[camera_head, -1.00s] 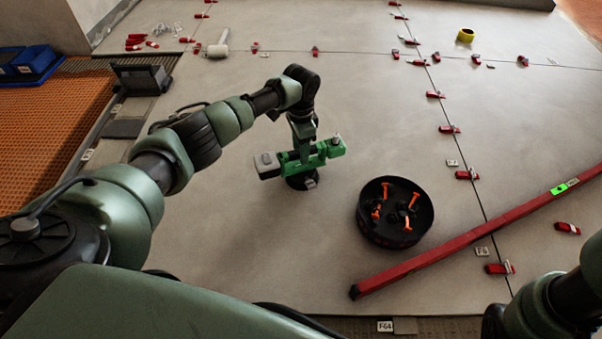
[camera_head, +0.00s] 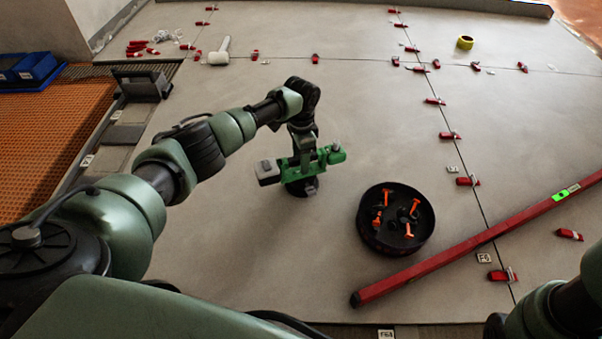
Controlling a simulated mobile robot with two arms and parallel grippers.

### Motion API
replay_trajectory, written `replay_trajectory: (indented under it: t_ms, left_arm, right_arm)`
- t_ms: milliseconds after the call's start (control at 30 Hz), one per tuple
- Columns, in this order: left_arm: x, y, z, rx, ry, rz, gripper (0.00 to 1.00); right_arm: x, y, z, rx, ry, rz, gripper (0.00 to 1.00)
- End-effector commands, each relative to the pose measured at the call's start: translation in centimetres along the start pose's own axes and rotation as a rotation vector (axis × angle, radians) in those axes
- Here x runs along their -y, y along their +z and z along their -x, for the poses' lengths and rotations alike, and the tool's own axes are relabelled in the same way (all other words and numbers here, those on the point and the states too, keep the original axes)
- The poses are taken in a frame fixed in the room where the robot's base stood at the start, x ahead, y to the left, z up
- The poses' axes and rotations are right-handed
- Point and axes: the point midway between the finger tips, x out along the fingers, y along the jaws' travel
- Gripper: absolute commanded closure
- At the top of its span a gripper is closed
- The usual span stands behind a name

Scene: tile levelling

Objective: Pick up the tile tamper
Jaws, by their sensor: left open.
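The tile tamper (camera_head: 331,155) is a green tool with a grey block at its left end and a dark round foot under it. It stands on the grey tiled floor, left of the middle of the head view. My left gripper (camera_head: 304,158) points down at the middle of the tamper. It is open, and the tamper's body lies at its fingers. The wrist and the green body hide the fingertips, so I cannot tell whether they touch it. Part of my right arm shows at the lower right corner, but its gripper does not show.
A black round bucket (camera_head: 366,232) holding orange-handled items stands right of the tamper. Red clips (camera_head: 450,135) line the tile joints. A white mallet (camera_head: 219,54) and yellow tape (camera_head: 465,42) lie farther back. The floor behind the tamper is clear.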

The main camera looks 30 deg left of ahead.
Motion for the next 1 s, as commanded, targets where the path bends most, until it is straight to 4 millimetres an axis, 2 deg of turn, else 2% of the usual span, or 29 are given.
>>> replay_trajectory:
  t_ms: [167,333,867,1000]
  left_arm:
    - [0.0,0.0,0.0,0.0,0.0,0.0,0.53]
    - [0.0,0.0,0.0,0.001,0.0,0.0,1.0]
    - [0.2,-0.1,0.6,-0.003,-0.004,0.0,1.0]
    - [0.1,-0.1,2.6,-0.004,-0.002,0.0,1.0]
  right_arm:
    - [0.0,0.0,0.0,0.001,0.0,0.0,0.62]
    - [0.0,0.0,0.0,0.001,0.0,0.0,0.62]
    - [0.1,-0.1,0.6,0.002,0.0,0.001,0.62]
    - [-0.2,0.5,-0.9,0.007,0.001,0.0,0.62]
